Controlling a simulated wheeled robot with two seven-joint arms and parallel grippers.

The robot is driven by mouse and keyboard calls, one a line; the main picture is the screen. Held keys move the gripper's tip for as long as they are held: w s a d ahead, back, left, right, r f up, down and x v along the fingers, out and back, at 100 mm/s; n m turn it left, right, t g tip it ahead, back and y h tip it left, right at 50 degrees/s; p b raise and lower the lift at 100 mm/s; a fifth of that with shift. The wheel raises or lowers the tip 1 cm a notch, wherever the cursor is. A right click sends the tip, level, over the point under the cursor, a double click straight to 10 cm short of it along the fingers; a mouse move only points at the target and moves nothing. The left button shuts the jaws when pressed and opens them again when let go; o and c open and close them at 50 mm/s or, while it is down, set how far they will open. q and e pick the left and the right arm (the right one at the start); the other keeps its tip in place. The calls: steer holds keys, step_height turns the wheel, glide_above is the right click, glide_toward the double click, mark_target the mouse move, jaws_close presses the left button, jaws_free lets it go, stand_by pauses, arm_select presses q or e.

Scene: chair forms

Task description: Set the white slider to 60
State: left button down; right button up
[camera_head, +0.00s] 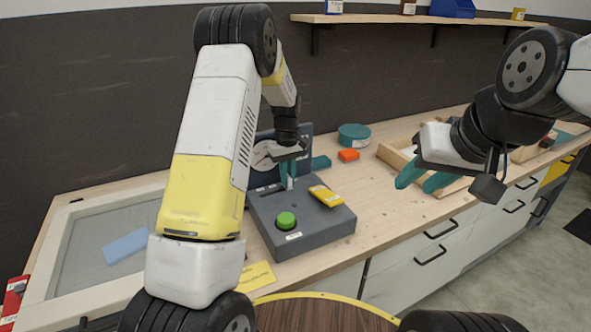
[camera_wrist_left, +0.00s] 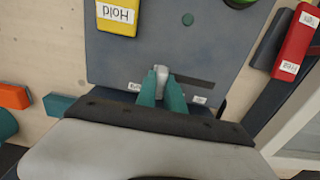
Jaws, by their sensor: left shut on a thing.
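The dark grey control panel (camera_head: 318,236) stands on the wooden bench, with a green round button (camera_head: 286,221) and a yellow block (camera_head: 326,195) on it. In the left wrist view the white slider (camera_wrist_left: 161,76) sits at one end of a dark slot (camera_wrist_left: 195,82). My left gripper (camera_head: 288,182) is over the panel's back part, and its teal fingers (camera_wrist_left: 162,92) are shut on the white slider. The scale numbers are too small to read. My right gripper (camera_head: 424,181) hangs empty in the air to the right of the panel, its teal fingers apart.
A wooden tray (camera_head: 396,158) is at the right. A framed grey tray with a blue block (camera_head: 126,245) is at the left. A shelf (camera_head: 390,20) runs above.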

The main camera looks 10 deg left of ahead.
mark_target(276, 192)
arm_select(q)
steer(key=s+a, duration=0.2)
steer(key=a, duration=0.1)
steer(key=shift+s+a, duration=0.15)
steer(key=shift+a, duration=0.1)
steer(key=c, duration=1.4)
jaws_free()
steer(key=shift+c, duration=0.2)
steer(key=shift+r, duration=0.1)
step_height(276, 192, up, 8)
